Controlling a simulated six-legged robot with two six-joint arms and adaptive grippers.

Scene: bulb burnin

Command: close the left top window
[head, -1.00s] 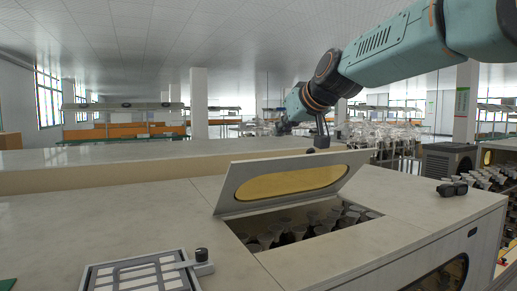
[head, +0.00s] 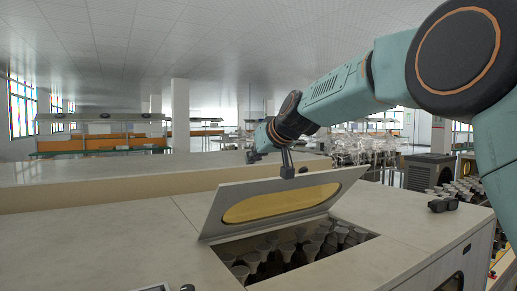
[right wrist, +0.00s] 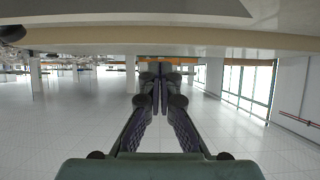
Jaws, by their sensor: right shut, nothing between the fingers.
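The left top window (head: 290,200), a pale hinged lid with a yellow oval pane, stands tilted open on the cabinet top (head: 130,250). The opening in front of it shows several dark-based bulbs (head: 295,250). My right gripper (head: 268,155) is above and behind the lid's upper edge, its dark parts close to that edge; whether they touch it I cannot tell. In the right wrist view the fingers (right wrist: 157,75) are together with nothing between them. My left gripper is not in view.
A black handle (head: 447,203) sits on the right part of the cabinet top. A raised ledge (head: 100,185) runs behind. The top left of the opening is clear.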

